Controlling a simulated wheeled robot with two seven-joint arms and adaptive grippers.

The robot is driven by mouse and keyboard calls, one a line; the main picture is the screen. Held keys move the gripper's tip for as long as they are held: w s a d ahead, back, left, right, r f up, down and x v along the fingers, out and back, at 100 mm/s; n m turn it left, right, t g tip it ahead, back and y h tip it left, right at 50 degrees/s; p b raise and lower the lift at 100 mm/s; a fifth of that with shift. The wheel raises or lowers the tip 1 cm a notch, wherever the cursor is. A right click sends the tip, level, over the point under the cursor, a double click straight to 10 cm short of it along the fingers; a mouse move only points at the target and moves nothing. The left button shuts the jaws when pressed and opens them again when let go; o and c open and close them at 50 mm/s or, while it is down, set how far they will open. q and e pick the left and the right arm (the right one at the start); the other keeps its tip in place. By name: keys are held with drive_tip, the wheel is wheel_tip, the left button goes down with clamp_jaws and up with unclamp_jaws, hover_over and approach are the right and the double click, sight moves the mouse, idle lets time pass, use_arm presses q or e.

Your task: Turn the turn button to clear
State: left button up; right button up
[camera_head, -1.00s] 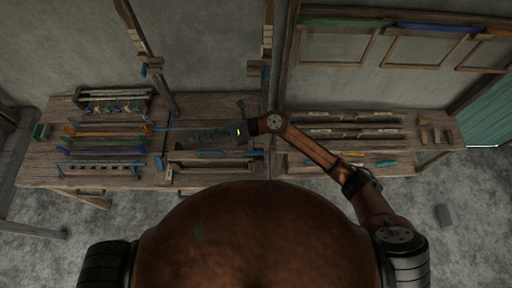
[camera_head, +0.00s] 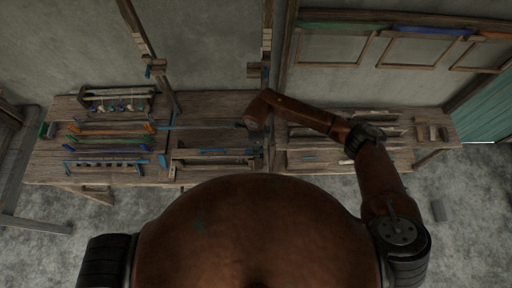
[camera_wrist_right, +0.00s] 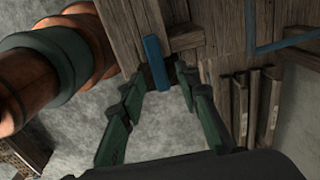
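In the right wrist view, a short blue bar (camera_wrist_right: 154,61), which looks like the turn button, lies against the end of a wooden beam. My right gripper (camera_wrist_right: 157,80) is open, with its two green fingers apart and pointing at the bar. The lower end of the bar shows between the fingertips; I cannot tell whether they touch it. In the head view my right arm reaches over the middle of the bench, and its bent links hide the gripper and the button. My left gripper is not in view.
The wooden bench (camera_head: 215,108) carries racks of coloured rods on the left and slatted trays (camera_head: 345,130) on the right. Upright posts (camera_head: 150,55) rise at its back. In the wrist view, wooden slats (camera_wrist_right: 268,105) stand at the right, with grey floor below.

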drive_tip(key=shift+f, duration=0.8)
drive_tip(key=shift+c, duration=0.4)
clamp_jaws()
